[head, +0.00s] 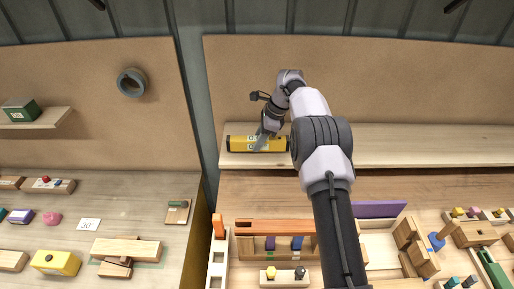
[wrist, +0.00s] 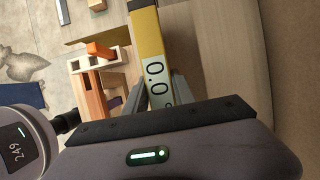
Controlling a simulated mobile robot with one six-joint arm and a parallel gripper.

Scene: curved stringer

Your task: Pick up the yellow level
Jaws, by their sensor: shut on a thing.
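The yellow level (head: 240,144) lies lengthwise over the left end of the wooden shelf in the head view, with dark end caps. My gripper (head: 265,138) reaches down to it near its right half and is shut on it. In the wrist view, the yellow level (wrist: 147,40) runs up between the two grey fingers of my gripper (wrist: 160,92), with its white markings showing. The fingers hold its two sides. I cannot tell whether the level touches the shelf.
The wooden shelf (head: 420,148) runs right, mostly bare. A tan back board (head: 410,75) stands behind it. Below are wooden blocks and an orange-brown bar (head: 272,226). A second bench at left holds a yellow box (head: 55,262) and a wood stack (head: 125,249).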

